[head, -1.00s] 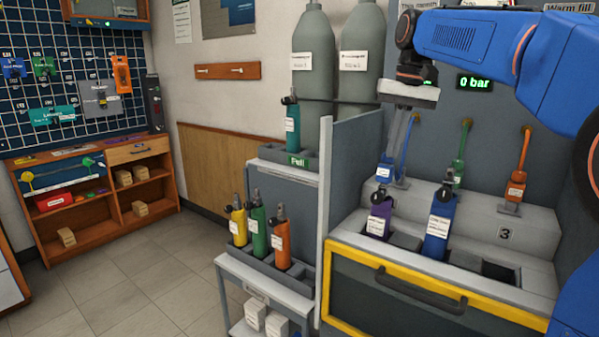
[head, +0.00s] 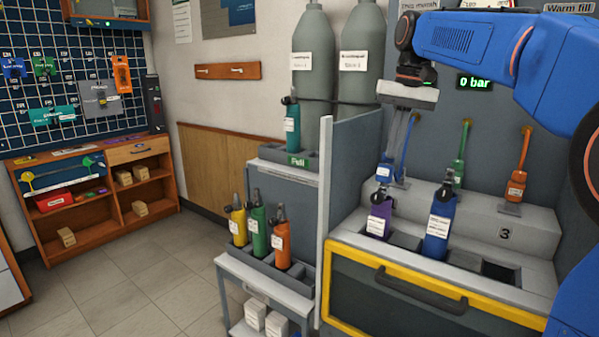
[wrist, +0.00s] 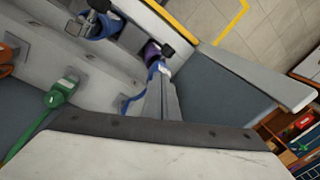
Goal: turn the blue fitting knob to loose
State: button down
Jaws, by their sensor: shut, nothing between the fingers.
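In the wrist view my gripper (wrist: 161,80) partly covers the fitting and hose.
A purple cylinder (head: 379,219) and a blue cylinder (head: 438,230) stand in bench slots in front. Green (head: 459,172) and orange (head: 516,188) fittings hang to the right. A grey partition (head: 350,180) rises close on the left. The display reads 0 bar.

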jog(key=shift+w+d+f, duration=0.1)
jog(key=shift+w, duration=0.3)
dwell(0.9)
jog(key=shift+s, duration=0.1)
jog(key=shift+s, duration=0.3)
notch_tip(320, 180, up, 6)
jog(key=w, duration=0.1)
jog(key=shift+d, duration=0.45)
dwell(0.5)
